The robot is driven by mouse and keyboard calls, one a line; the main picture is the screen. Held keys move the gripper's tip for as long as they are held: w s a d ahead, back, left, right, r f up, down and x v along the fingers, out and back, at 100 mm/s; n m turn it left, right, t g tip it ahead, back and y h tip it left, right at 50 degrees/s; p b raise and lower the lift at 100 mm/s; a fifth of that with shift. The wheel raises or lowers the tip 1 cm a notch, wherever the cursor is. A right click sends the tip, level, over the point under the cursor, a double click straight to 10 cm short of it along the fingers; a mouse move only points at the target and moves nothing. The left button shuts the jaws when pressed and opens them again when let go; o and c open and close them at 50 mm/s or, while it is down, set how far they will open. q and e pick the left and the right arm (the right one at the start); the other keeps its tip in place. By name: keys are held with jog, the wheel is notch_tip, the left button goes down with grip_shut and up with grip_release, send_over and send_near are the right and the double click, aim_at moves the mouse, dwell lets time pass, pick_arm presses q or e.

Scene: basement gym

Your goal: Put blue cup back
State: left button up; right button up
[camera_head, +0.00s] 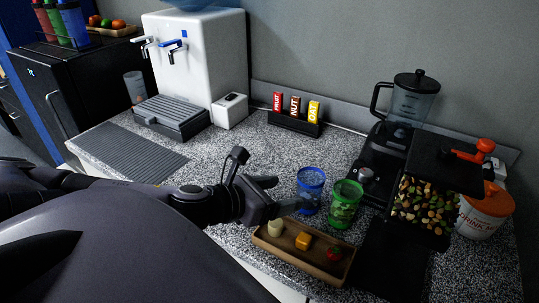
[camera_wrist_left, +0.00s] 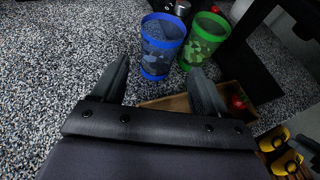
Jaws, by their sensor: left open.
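A blue cup (camera_head: 311,190) stands upright on the speckled counter, right of the middle in the head view. A green cup (camera_head: 345,204) stands close to its right. My left gripper (camera_head: 283,194) is just left of the blue cup, its fingers pointing toward it. In the left wrist view, my left gripper (camera_wrist_left: 158,80) is open and empty, with the blue cup (camera_wrist_left: 161,46) ahead, beyond the fingertips. The green cup (camera_wrist_left: 203,40) is ahead of the right finger.
A wooden tray (camera_head: 267,244) with small food pieces lies in front of the cups. A blender (camera_head: 407,100) and a dispenser of mixed pieces (camera_head: 425,206) stand to the right. A bar rack (camera_head: 295,124) and a water dispenser (camera_head: 196,60) stand behind. The counter's middle is clear.

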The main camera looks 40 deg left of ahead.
pick_arm(q)
jog(key=shift+v, duration=1.2)
jog(key=shift+s, duration=0.1)
